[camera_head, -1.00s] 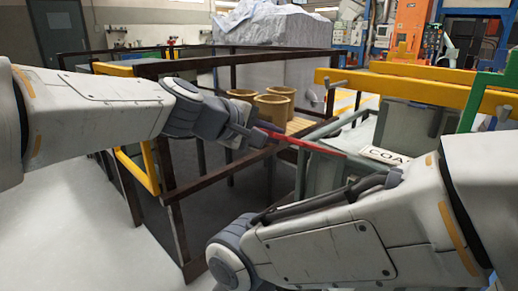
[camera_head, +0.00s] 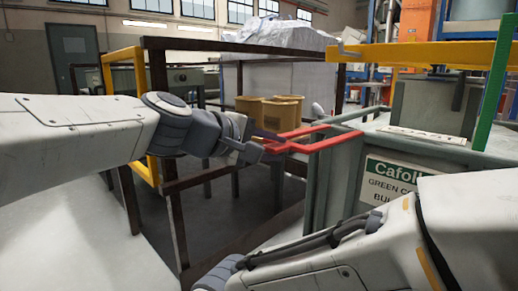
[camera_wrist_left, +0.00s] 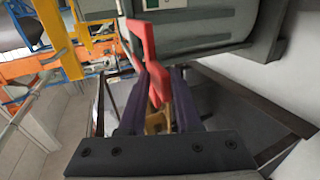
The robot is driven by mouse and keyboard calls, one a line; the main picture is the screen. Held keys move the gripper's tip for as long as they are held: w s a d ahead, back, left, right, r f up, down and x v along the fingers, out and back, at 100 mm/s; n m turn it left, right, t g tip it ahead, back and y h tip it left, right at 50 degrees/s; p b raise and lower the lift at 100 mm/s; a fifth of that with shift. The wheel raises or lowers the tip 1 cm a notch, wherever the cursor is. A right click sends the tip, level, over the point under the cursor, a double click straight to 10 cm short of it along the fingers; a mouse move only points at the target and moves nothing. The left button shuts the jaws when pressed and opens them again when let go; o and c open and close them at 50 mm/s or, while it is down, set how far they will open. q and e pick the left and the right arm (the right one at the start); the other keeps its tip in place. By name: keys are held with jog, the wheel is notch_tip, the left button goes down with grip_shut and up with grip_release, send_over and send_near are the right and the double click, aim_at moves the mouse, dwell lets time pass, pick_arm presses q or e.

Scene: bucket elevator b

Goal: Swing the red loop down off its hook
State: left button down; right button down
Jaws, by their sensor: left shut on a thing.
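The red loop (camera_head: 318,138) is a long flat frame, seen from the side in the head view. It reaches right from my left gripper (camera_head: 262,146) to the rim of a grey-green bin. My left gripper is shut on its left end. In the left wrist view the red loop (camera_wrist_left: 142,42) runs up and away from between the two dark fingers. Whether the loop's far end touches the bin is unclear. My right gripper is out of view.
The grey-green bin (camera_head: 337,185) with a green-and-white sign stands at centre right. A yellow bar (camera_head: 430,55) crosses above it. A dark brown railing (camera_head: 157,110) and yellow gate (camera_head: 107,68) stand at left. Tan buckets (camera_head: 280,112) sit behind the loop.

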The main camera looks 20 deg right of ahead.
pick_arm(q)
jog(key=shift+f+b, duration=0.85)
jog(key=shift+f, duration=0.75)
jog(key=c, duration=0.9)
grip_release()
jog(key=shift+w+d, duration=0.1)
jog(key=shift+d, duration=0.05)
jog(key=shift+r, duration=0.1)
jog(key=p+v, duration=0.3)
jog(key=v, duration=0.7)
jog(key=shift+a+r, duration=0.1)
jog(key=shift+a, duration=0.2)
